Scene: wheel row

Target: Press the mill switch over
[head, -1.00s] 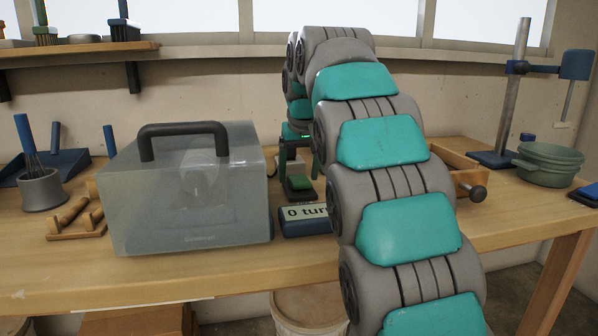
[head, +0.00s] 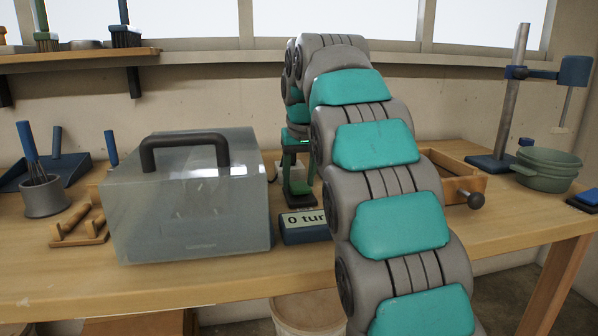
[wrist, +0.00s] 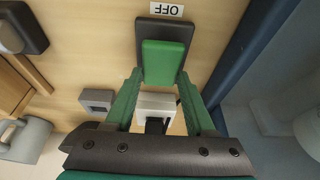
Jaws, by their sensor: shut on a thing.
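The mill switch (wrist: 164,50) is a green rocker on a dark plate, in the upper middle of the wrist view. A white label (wrist: 166,10) beside its far end reads OFF, upside down. My gripper (wrist: 160,76) has its two green fingers on either side of the rocker's near end, shut on it. In the head view my gripper (head: 298,175) is low over the bench behind the counter block (head: 305,226), whose visible text reads "0 tur". My arm hides the rest of that text, and the switch is hard to make out there.
A cloudy clear case (head: 188,215) with a black handle stands left of the gripper. A wooden drawer box (head: 465,185) with a dark knob and green pots (head: 548,168) are to the right. A whisk cup (head: 45,197) and wooden rack (head: 78,232) are far left. The bench front left is clear.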

